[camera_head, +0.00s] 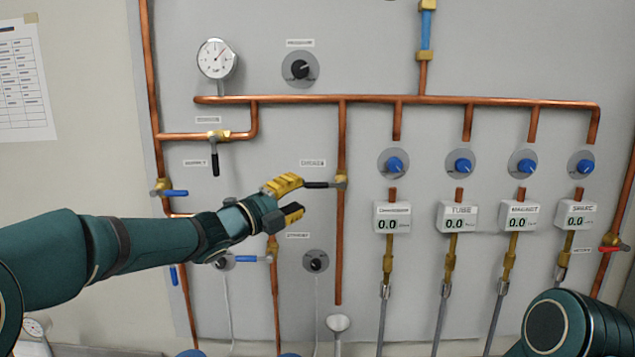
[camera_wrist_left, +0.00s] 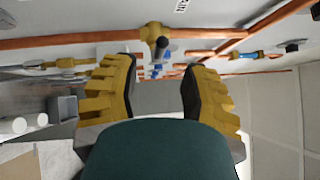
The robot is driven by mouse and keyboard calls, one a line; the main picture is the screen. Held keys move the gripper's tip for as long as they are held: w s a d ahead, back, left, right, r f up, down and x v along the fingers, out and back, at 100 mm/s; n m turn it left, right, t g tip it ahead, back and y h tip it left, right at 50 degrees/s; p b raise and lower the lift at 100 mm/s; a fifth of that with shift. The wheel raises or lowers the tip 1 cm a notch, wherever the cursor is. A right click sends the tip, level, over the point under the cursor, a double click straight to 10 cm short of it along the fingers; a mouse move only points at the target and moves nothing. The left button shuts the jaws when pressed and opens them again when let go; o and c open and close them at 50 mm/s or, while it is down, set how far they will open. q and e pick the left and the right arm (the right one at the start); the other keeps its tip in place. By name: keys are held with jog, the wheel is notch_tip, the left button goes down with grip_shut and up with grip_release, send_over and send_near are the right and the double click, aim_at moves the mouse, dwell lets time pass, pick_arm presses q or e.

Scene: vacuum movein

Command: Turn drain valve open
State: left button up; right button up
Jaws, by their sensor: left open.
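A brass valve (camera_head: 341,181) sits on a vertical copper pipe near the middle of the panel in the head view. Its black lever (camera_head: 318,185) lies level and points left, toward my left gripper (camera_head: 301,197). The label above it is too small to read surely. My left gripper is open, its yellow fingers just left of the lever, with the upper fingertip by the lever's free end. In the left wrist view the brass valve (camera_wrist_left: 153,33) shows beyond the fingers, with the lever end (camera_wrist_left: 162,43) pointing between them. Contact cannot be told. My right gripper is out of view.
A second black-lever valve (camera_head: 216,136) hangs at upper left, and a blue-handled valve (camera_head: 170,192) is left of it. Blue knobs (camera_head: 393,164) and digital readouts (camera_head: 392,218) fill the right side. A red-handled valve (camera_head: 614,246) is at far right. A gauge (camera_head: 217,58) sits at top left.

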aim_at(313, 186)
pick_arm(q)
jog(key=p+x, duration=0.1)
jog(key=x, duration=0.5)
jog(key=shift+w+d, duration=0.1)
jog(key=shift+w, duration=0.1)
jog(key=shift+r, duration=0.1)
grip_shut()
